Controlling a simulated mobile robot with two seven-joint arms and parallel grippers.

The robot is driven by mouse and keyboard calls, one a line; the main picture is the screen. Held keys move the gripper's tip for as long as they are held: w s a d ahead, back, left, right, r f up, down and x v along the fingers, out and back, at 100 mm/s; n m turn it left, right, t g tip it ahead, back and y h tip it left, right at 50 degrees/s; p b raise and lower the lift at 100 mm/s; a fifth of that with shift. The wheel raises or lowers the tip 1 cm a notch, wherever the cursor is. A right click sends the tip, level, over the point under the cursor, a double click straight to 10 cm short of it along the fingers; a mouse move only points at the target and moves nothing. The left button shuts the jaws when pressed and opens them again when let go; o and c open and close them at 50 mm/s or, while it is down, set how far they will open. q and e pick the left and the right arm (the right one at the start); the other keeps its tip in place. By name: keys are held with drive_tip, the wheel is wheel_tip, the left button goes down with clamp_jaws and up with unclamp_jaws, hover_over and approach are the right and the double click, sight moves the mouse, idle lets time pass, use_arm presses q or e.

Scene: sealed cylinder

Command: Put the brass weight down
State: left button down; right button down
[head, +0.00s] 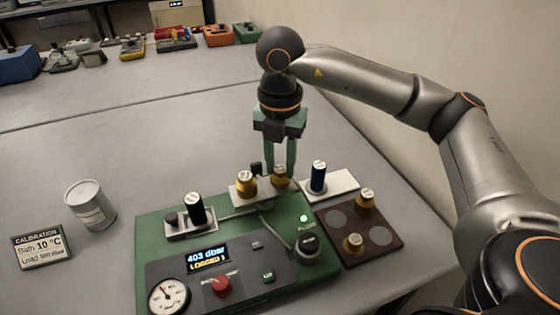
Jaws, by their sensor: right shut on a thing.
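My right gripper (281,172) points down at the rear of the green test rig (160,226). It is shut on a brass weight (280,181), which is upright between the fingers. The held weight is at the right end of a light plate (240,203); I cannot tell whether it touches anything below. Another brass weight (246,188) stands just left of it on that plate. A dark brown tray (378,254) at the right carries two brass weights, one at the back (367,201) and one at the front (353,243). Two grey round spots on it are bare. My left gripper is out of view.
The rig's display (207,257) reads 403 dbar, LOGGED 1. A can (90,206) and a calibration card (41,247) are left. The bench behind is mostly clear.

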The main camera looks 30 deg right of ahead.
sight(280, 168)
drive_tip(key=shift+f, duration=0.2)
drive_tip(key=c, duration=0.6)
unclamp_jaws()
drive_tip(key=shift+r, duration=0.1)
drive_tip(key=shift+r, duration=0.25)
wheel_tip(280, 168, up, 12)
drive_tip(key=p, duration=0.2)
drive_tip(key=shift+f, duration=0.15)
